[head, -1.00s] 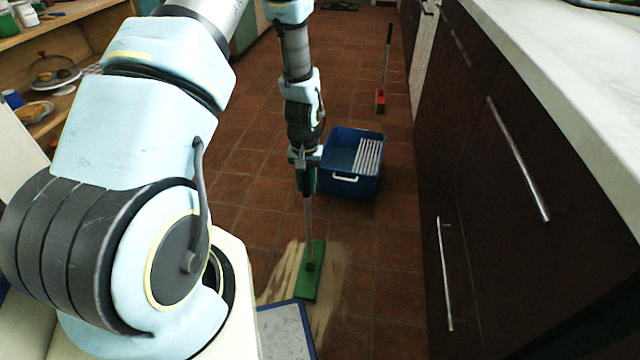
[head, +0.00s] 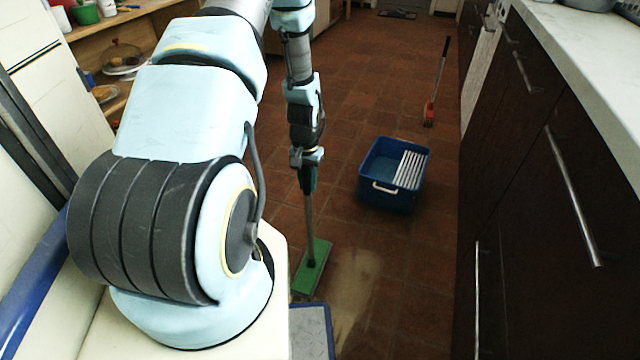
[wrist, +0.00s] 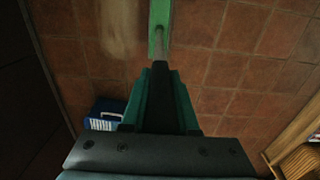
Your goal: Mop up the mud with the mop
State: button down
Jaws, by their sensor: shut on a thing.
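The mop (head: 312,268) has a flat green head that rests on the tiled floor. It also shows at the top of the wrist view (wrist: 160,14). The mud (head: 356,290) is a pale tan smear on the brown tiles, just right of the mop head. In the wrist view the mud (wrist: 122,28) lies left of the head. Part of the floor behind my arm is hidden.
A blue bucket (head: 366,197) with a white slatted wringer stands beyond the mop to the right. A red broom (head: 429,113) stands farther back. Dark cabinets (head: 520,220) line the right side. A blue-edged grey mat or tray (head: 308,335) lies in front.

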jog(key=shift+a+f, duration=0.15)
jog(key=shift+a, duration=0.25)
jog(key=s+d+r+p, duration=0.1)
jog(key=s+d, duration=0.3)
jog(key=d, duration=0.5)
jog(key=s+d+r+p, duration=0.2)
jog(key=s+d, duration=0.2)
jog(key=d, duration=0.5)
jog(key=s+d+r+p, duration=0.1)
jog(key=s+d, duration=0.3)
jog(key=d, duration=0.4)
jog(key=shift+d+r, duration=0.35)
jog(key=shift+d, duration=0.05)
